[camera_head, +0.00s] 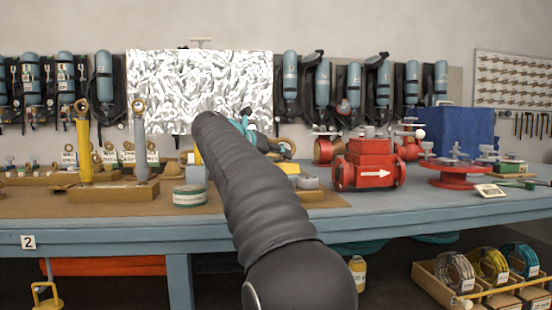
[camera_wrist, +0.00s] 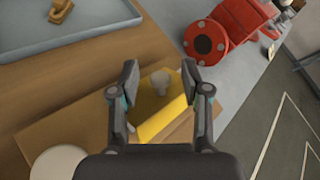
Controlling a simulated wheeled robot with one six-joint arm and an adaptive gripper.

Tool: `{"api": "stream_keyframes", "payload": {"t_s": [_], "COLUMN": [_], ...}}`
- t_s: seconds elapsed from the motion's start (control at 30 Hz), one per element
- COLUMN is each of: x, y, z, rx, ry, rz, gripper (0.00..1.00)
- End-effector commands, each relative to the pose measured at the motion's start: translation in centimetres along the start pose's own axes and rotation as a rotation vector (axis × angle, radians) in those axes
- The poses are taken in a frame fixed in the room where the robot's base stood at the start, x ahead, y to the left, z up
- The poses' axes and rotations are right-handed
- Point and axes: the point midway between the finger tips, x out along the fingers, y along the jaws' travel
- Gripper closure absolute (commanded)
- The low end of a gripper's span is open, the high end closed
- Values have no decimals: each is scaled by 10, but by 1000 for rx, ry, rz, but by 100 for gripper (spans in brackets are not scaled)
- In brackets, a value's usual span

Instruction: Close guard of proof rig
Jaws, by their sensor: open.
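In the wrist view my gripper (camera_wrist: 160,84) is open, its two dark fingers apart. Between and below them is a yellow part (camera_wrist: 160,118) with a pale rounded knob at its far end; it may be the guard of the proof rig, but I cannot tell for sure. It lies on or over a brown board (camera_wrist: 60,125). No contact with the fingers is visible. In the head view my dark arm covers most of this spot, and only small yellow pieces (camera_head: 287,168) show beside it. My gripper is mostly hidden there, with teal bits showing (camera_head: 243,127).
A red valve body (camera_head: 368,165) stands right of my arm; it also shows in the wrist view (camera_wrist: 226,32). Beyond it are a red flange (camera_head: 461,174) and a blue box (camera_head: 462,128). A green-white roll (camera_head: 189,196) and a yellow cylinder (camera_head: 84,148) stand left.

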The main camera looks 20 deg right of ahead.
Motion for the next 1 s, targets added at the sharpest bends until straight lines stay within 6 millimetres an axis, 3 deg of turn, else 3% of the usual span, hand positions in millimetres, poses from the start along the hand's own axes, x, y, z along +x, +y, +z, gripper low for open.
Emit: {"api": "stream_keyframes", "payload": {"t_s": [0.1,0.3,0.67,1.0], "x": [0,0,0,-1], "y": [0,0,1,1], "z": [0,0,-5,-22], "rx": [0,0,23,164], "ry": [0,0,-24,-167], "rz": [0,0,-2,-14], "gripper": [53,100,100,100]}}
